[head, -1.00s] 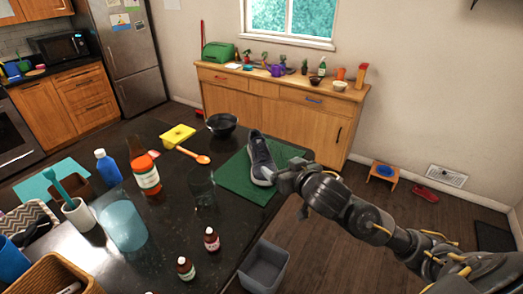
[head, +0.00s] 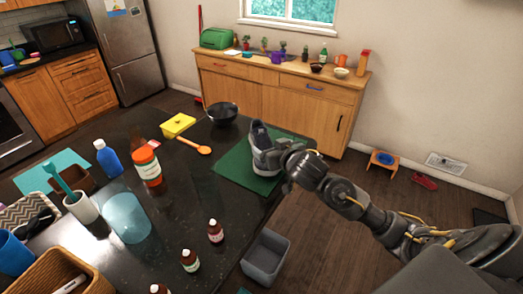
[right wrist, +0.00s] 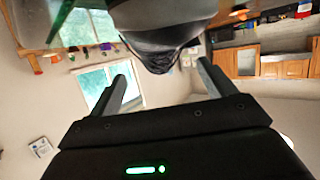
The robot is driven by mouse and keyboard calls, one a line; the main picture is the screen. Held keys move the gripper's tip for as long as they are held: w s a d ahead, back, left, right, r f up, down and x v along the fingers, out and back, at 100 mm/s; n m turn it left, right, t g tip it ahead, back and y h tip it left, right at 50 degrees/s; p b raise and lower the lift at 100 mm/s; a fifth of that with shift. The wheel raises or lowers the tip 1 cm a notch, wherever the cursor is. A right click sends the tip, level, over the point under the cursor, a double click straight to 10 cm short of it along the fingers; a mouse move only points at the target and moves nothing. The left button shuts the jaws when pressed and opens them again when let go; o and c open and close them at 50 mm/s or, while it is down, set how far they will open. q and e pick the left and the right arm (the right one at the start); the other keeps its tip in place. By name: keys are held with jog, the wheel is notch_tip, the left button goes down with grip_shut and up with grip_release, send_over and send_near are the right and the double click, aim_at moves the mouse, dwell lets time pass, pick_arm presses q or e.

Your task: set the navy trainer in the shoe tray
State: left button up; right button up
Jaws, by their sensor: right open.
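The navy trainer (head: 262,148) is on a flat green mat (head: 232,172) at the right end of the dark counter. Its dark opening and pale grey sole show; I cannot tell whether it lies flat. My right gripper (head: 284,168) is at its right side, low over the mat edge. In the right wrist view the fingers (right wrist: 163,85) are open, with the dark trainer (right wrist: 163,35) large just beyond and between their tips. Contact is unclear. I cannot tell whether the green mat is the shoe tray. My left gripper is not in view.
Small brown bottles (head: 215,232) stand near the counter's front right. A grey bin (head: 266,257) stands beyond the counter edge. A green edge (head: 243,291) shows below it.

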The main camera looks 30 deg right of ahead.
aim_at(260, 130)
jog(key=p+x, duration=0.1)
jog(key=x, duration=0.2)
jog(key=shift+w+a+f, duration=0.1)
jog(key=shift+w+f, duration=0.1)
jog(key=shift+w, duration=0.15)
jog(key=shift+w+f, duration=0.2)
jog(key=shift+w, duration=0.15)
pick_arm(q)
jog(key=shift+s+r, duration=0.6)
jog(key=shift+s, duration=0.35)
pick_arm(e)
jog(key=shift+s, duration=0.1)
